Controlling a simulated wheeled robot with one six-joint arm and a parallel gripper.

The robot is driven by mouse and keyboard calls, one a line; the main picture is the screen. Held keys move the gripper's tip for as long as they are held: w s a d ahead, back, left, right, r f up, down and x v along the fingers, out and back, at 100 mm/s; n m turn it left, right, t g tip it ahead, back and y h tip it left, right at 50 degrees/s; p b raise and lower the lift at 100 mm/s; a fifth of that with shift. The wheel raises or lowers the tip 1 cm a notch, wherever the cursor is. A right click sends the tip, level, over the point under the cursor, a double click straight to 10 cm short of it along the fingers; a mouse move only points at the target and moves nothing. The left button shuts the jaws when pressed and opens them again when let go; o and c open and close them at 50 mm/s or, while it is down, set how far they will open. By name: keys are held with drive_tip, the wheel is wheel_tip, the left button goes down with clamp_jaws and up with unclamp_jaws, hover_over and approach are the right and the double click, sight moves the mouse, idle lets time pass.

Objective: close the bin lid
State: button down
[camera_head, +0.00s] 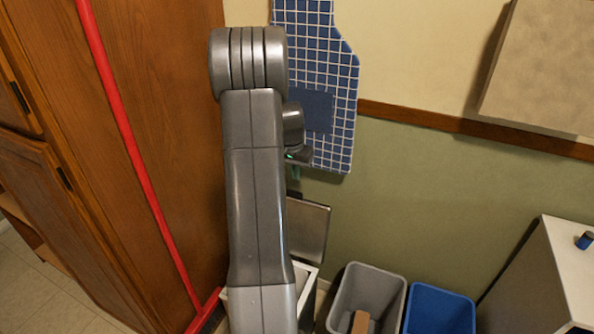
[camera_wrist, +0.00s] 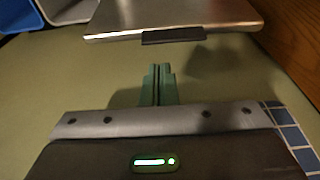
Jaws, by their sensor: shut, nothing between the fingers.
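The bin lid (camera_head: 308,230) is a flat metallic grey panel. It stands raised, close to the green wall, behind the white-rimmed bin (camera_head: 305,277), which my arm mostly hides. In the wrist view the lid (camera_wrist: 175,17) spans the top, with a dark tab (camera_wrist: 173,36) on its edge. My gripper (camera_wrist: 158,72) shows as two green fingers pressed together, empty, pointing toward that tab with a visible gap. In the head view my gripper (camera_head: 295,172) is small, partly behind my arm, and above the lid.
A grey open bin (camera_head: 368,290) holding a brown block and a blue bin (camera_head: 440,310) stand to the right. A red pole (camera_head: 130,140) leans along the wooden cabinet (camera_head: 165,110) on the left. A blue grid-patterned cloth (camera_head: 340,75) hangs on the wall behind my arm.

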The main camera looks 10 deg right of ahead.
drive_tip(key=f, duration=0.4)
drive_tip(key=w+f, duration=0.1)
drive_tip(key=f, duration=0.2)
drive_tip(key=shift+w+d, duration=0.1)
drive_tip(key=shift+d, duration=0.25)
drive_tip(key=shift+b, duration=0.45)
